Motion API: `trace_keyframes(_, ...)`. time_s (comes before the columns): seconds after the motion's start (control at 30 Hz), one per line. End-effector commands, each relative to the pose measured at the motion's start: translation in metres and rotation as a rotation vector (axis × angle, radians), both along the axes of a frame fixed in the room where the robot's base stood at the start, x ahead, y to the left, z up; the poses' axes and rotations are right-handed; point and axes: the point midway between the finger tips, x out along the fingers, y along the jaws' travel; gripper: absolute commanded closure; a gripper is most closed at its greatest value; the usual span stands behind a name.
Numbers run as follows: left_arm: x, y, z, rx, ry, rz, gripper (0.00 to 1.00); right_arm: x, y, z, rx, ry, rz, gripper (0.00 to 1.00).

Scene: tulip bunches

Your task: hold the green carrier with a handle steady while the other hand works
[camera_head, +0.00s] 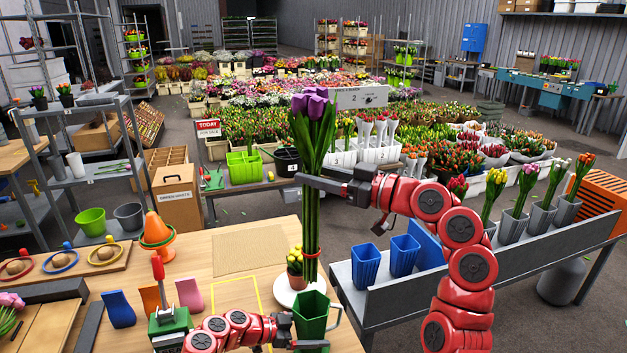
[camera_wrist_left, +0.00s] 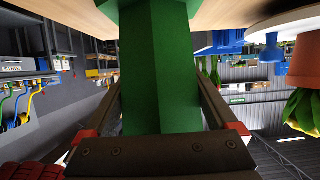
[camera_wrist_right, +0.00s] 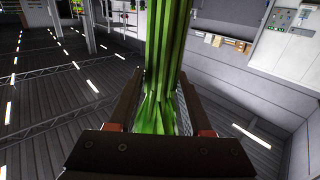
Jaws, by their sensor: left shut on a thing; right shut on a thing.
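The green carrier (camera_head: 311,318) with a handle at its right side stands upright at the table's front edge. My left gripper (camera_head: 302,344) is shut on the carrier low down; in the left wrist view its fingers flank the green wall (camera_wrist_left: 158,70). My right gripper (camera_head: 310,183) is shut on a tall bunch of purple tulips (camera_head: 313,105) and holds it upright. The green stems (camera_wrist_right: 165,65) pass between its fingers in the right wrist view. The stem ends show just above the carrier's rim; I cannot tell whether they are directly over its opening.
A small pot of yellow flowers (camera_head: 295,268) and a white round plate (camera_head: 285,293) are close behind the carrier. Blue vases (camera_head: 366,268) stand on the grey bench at the right. A tan mat (camera_head: 248,248) lies bare.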

Motion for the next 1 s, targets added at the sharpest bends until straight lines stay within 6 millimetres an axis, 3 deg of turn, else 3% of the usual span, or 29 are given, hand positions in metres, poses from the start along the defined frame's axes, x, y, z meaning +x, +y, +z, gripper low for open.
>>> trace_keyframes(0.2,0.000,0.000,0.000,0.001,0.001,0.000,0.67,-0.003,0.001,-0.030,-0.009,0.003,-0.002,1.00)
trace_keyframes(0.67,0.000,0.000,0.000,0.001,0.000,0.000,0.67,-0.003,0.001,-0.035,-0.011,0.003,-0.002,1.00)
trace_keyframes(1.0,0.000,0.000,0.000,0.000,0.000,0.000,0.67,-0.004,0.001,-0.068,-0.010,0.003,-0.001,1.00)
